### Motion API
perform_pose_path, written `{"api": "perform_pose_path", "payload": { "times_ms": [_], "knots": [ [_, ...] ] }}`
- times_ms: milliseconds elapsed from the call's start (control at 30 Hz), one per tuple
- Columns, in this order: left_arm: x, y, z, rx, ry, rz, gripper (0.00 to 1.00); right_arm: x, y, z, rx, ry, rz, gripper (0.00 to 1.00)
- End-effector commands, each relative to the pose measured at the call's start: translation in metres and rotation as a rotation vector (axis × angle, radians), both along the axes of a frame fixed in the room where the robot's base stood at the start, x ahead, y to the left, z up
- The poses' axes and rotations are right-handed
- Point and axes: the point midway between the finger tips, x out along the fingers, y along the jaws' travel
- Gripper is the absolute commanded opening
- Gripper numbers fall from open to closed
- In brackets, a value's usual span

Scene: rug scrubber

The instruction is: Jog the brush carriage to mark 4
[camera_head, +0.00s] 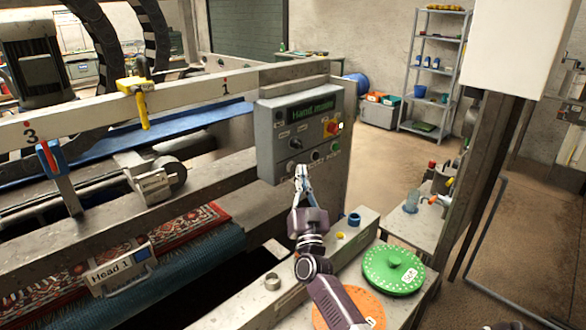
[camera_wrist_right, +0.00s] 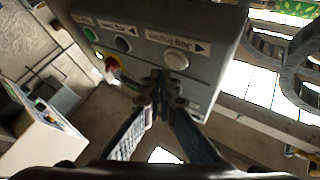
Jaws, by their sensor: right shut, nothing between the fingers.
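The grey control panel (camera_head: 268,125) has a lit screen reading "Hand mode". The marked rail (camera_head: 80,120) shows 3 and 1; mark 4 is not in view. A yellow pointer piece (camera_head: 138,100) hangs over the rail between them. My left gripper is not in view.
A red and yellow knob (camera_head: 331,128) sits on the panel. A green disc (camera_head: 394,269) and an orange disc (camera_head: 350,308) lie on the bench below. Open floor lies at the right.

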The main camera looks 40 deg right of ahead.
Motion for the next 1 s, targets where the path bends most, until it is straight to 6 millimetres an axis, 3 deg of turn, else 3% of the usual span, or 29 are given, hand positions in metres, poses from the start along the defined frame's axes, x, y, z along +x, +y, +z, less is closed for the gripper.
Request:
{"api": "perform_pose_path", "payload": {
  "times_ms": [1000],
  "knots": [
    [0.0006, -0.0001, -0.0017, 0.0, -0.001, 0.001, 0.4, 0.0084, 0.0007, 0.0002, 0.0, 0.0, 0.0, 0.0]
  ]
}}
